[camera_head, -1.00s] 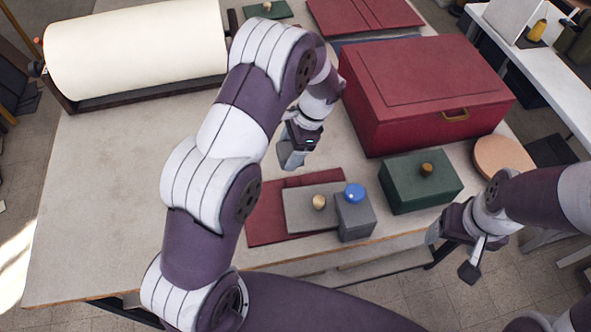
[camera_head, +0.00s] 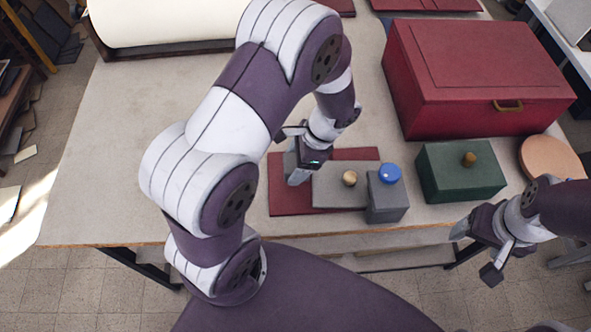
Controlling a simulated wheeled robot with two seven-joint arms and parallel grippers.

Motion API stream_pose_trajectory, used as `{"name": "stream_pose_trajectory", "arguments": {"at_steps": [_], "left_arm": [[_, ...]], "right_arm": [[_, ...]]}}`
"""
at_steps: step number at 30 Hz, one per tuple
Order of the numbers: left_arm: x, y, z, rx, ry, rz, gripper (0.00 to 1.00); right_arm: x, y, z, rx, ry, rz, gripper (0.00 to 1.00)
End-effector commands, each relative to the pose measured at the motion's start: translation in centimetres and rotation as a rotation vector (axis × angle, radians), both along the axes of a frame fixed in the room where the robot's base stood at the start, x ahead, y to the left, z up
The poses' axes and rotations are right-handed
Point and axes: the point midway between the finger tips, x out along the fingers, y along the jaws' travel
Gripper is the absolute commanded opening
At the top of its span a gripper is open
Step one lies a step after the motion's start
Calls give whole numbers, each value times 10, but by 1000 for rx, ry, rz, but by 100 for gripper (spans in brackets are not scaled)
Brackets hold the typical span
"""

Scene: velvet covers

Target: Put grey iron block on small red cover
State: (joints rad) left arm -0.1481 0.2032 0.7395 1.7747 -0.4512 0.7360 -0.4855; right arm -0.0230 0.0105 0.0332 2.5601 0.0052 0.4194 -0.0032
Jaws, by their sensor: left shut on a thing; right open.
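My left gripper (camera_head: 300,174) is shut on a small grey block (camera_head: 290,164). The arm and fingers hide most of the block. Gripper and block are at the left part of a flat red cover (camera_head: 284,201) on the table; I cannot tell whether the block touches it. A flat grey piece with a tan knob (camera_head: 349,178) lies over the right part of the red. A grey block with a blue knob (camera_head: 387,203) stands at its right end. My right gripper (camera_head: 476,250) is open and empty at the table's front right edge.
A dark green box with a knob (camera_head: 460,178) and a large red box (camera_head: 478,85) stand at the right. A round tan disc (camera_head: 548,158) lies at the far right. A white roll (camera_head: 160,20) is at the back left. The table's left half (camera_head: 110,150) is clear.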

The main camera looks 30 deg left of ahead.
Motion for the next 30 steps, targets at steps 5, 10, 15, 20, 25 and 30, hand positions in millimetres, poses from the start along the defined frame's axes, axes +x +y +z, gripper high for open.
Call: {"name": "stream_pose_trajectory", "arguments": {"at_steps": [5,10,15,20,25,30], "left_arm": [[-2,0,-14,1,2,-1,0],[-2,0,-40,-1,1,-1,0],[-1,0,-41,0,-1,0,0],[-1,0,-44,-1,-1,0,0],[-1,0,-44,-1,0,0,94],[-1,0,-44,-1,1,-1,94]], "right_arm": [[0,0,3,0,0,0,76],[0,0,6,0,0,0,76],[0,0,5,0,0,0,76],[0,0,2,0,0,0,76],[0,0,3,0,0,0,76],[0,0,3,0,0,0,76]]}}
